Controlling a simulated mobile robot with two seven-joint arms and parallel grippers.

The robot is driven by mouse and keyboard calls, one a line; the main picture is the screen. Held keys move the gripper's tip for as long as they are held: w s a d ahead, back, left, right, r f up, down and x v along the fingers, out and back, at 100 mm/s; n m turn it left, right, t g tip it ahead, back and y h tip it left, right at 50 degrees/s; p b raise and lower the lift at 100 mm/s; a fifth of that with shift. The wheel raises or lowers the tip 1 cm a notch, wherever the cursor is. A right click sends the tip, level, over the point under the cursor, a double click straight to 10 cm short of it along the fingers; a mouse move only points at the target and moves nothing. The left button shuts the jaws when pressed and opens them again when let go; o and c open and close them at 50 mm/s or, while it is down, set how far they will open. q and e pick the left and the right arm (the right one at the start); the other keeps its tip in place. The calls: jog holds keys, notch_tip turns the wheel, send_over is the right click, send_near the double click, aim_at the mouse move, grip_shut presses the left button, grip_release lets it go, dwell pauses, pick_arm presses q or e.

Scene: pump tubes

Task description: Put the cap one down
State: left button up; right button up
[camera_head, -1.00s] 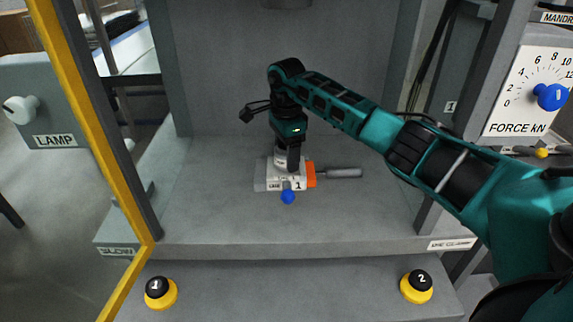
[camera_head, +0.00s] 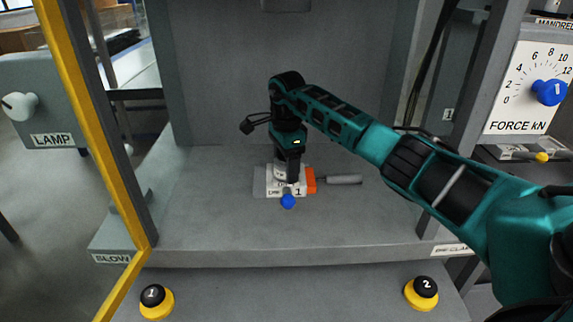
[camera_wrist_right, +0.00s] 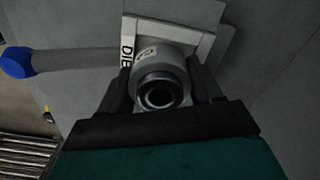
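My right gripper (camera_head: 291,170) points down over the die block (camera_head: 272,182) marked 1. Its two dark fingers sit on both sides of a short grey round piece, which I take to be cap one (camera_head: 280,173). In the right wrist view the gripper (camera_wrist_right: 160,82) is closed around this cap (camera_wrist_right: 158,92), whose dark ring and round hole face the camera. The cap is at the die block; contact between them is hidden. My left gripper is not in view.
The die block has a blue-knobbed lever (camera_head: 288,201) in front and an orange piece (camera_head: 311,181) with a grey handle (camera_head: 342,179) on its right. A yellow guard bar (camera_head: 100,150) stands left. Buttons 1 (camera_head: 155,300) and 2 (camera_head: 423,291) sit in front. The bed around is clear.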

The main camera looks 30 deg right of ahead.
jog(key=o, duration=0.5)
jog(key=shift+s+a+f, duration=0.1)
jog(key=shift+a+f, duration=0.05)
jog(key=shift+f, duration=0.85)
jog(key=shift+c, duration=0.2)
jog(key=shift+r, duration=0.1)
jog(key=r, duration=0.4)
jog(key=r+p, duration=0.1)
jog(key=r, duration=0.4)
jog(key=shift+w, duration=0.2)
jog(key=shift+d, duration=0.2)
